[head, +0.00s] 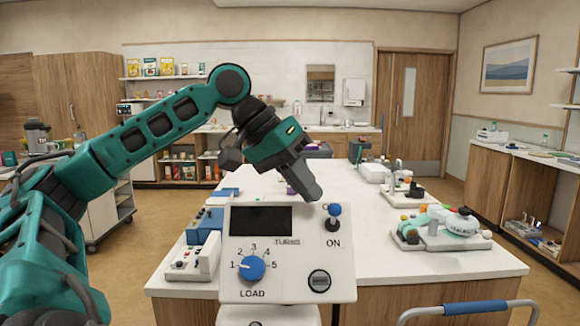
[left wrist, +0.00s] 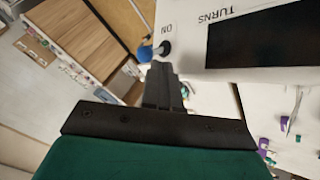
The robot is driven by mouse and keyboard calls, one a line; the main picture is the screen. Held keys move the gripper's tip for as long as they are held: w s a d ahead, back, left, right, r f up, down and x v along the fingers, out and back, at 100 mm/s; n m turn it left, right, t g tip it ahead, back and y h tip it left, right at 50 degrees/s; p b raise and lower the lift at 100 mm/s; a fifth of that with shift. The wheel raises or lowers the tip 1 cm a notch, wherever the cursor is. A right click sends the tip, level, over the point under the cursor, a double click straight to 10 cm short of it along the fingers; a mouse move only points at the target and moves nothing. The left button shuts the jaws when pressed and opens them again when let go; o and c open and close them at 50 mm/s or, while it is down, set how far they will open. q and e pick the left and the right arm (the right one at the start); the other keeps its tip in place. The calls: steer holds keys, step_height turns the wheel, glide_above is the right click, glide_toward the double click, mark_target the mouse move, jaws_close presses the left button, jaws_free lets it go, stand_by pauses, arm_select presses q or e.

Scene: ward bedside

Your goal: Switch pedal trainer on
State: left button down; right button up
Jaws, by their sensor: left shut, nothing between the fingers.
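The pedal trainer's white console (head: 300,245) faces me in the front middle of the head view. It has a dark display (head: 261,221), a blue LOAD dial (head: 251,268) and a toggle switch with a blue ball tip (head: 334,210). The ball sits above the black switch base, and the word ON is printed below the base. My left gripper (head: 316,194) is shut and empty, just up and left of the ball. In the left wrist view, the shut fingertips (left wrist: 162,68) are close to the blue ball (left wrist: 145,54); I cannot tell whether they touch. My right gripper is not in view.
A white-topped table (head: 400,262) extends behind the console, with a blue device (head: 205,225) at left and a teal-and-white device (head: 440,232) at right. A blue-grey rail (head: 470,308) stands in front at lower right. A black round socket (head: 319,281) sits below ON.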

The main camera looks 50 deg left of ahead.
arm_select(q)
steer(key=shift+x, duration=0.9)
steer(key=shift+s+d+t+b, duration=0.15)
steer(key=shift+t+b, duration=0.15)
steer(key=shift+b, duration=0.05)
